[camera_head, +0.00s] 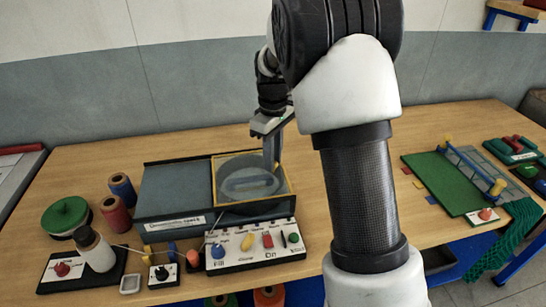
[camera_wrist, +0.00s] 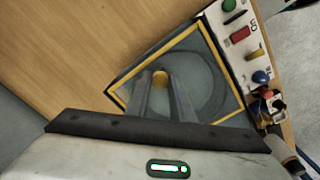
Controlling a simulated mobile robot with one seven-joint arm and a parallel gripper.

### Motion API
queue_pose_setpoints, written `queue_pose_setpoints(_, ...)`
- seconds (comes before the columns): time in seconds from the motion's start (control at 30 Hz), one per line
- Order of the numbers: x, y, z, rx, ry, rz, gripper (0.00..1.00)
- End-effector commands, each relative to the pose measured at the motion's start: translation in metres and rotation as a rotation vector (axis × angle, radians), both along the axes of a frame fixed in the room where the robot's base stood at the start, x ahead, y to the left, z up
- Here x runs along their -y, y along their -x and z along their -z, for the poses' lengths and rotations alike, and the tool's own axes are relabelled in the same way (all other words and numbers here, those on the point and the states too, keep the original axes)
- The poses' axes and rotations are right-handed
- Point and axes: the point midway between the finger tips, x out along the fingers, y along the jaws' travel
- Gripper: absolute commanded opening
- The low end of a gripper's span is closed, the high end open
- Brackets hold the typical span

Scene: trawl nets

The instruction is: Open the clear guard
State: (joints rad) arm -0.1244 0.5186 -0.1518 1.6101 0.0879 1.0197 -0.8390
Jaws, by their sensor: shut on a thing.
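The clear guard (camera_head: 232,183) is a see-through panel in a yellow frame on the right part of a blue-grey machine box (camera_head: 172,192). A round grey recess shows through it. It also shows in the wrist view (camera_wrist: 205,85). The guard looks down or nearly flat; I cannot tell if it is slightly raised. My gripper (camera_head: 276,160) points down at the guard's right side. The fingers partly hide the knob.
A white control panel (camera_head: 250,246) with coloured knobs and switches stands in front of the box. Thread spools (camera_head: 117,215) and a white bottle (camera_head: 94,249) stand to the left. A green board (camera_head: 444,183) lies at the right. The wooden table behind the box is clear.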

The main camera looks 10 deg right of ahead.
Motion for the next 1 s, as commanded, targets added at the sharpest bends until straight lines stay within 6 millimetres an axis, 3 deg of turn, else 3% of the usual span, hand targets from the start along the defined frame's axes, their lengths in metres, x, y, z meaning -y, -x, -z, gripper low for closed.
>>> queue_pose_setpoints(0.13, -0.011, 0.000, -0.001, 0.000, -0.001, -0.004, 0.00)
queue_pose_setpoints(0.27, -0.035, 0.000, -0.002, -0.001, -0.002, -0.006, 0.00)
queue_pose_setpoints(0.7, -0.148, 0.000, -0.002, 0.000, -0.001, -0.005, 0.00)
queue_pose_setpoints(1.0, -0.186, 0.000, -0.001, 0.000, 0.000, -0.002, 0.00)
